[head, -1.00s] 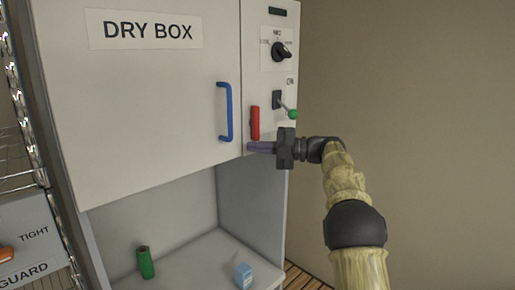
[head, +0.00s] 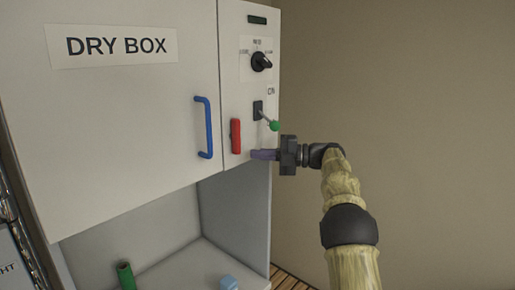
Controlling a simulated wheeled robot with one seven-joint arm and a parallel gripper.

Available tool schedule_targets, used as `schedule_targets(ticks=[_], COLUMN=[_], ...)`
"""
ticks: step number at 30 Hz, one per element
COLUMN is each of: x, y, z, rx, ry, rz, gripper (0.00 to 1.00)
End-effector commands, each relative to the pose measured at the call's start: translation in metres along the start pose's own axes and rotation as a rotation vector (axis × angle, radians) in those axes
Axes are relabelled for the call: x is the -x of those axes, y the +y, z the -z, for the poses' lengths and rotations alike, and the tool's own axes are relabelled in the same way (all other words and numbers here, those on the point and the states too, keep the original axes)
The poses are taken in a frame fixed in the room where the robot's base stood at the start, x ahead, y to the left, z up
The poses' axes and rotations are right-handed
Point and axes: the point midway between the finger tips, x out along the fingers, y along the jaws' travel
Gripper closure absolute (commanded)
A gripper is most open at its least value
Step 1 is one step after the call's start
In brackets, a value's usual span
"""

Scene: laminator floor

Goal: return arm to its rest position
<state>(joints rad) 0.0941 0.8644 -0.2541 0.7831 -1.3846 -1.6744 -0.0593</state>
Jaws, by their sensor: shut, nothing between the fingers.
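I cannot tell whether the fingers touch the panel. My arm, in a yellowish sleeve, rises from the bottom right of the view.
The dry box door has a blue handle (head: 204,128). A black knob (head: 261,61) sits higher on the side panel. A green cylinder (head: 125,275) and a light blue object (head: 228,282) stand on the shelf below. Bare wall (head: 420,100) fills the right.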

Motion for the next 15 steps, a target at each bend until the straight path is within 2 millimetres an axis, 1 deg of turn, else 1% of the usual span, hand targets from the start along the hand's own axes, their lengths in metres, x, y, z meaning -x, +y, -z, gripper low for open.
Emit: schedule_targets(ticks=[1, 6, 15], x=[0.0017, 0.0042, 0.0043], y=[0.0033, 0.0012, -0.0007], z=[-0.0031, -0.0071, -0.0074], rx=[-0.002, 0.001, 0.0], ry=[0.0, 0.002, 0.002], rz=[0.0, 0.0, 0.0], gripper=[1.0, 1.0, 1.0])
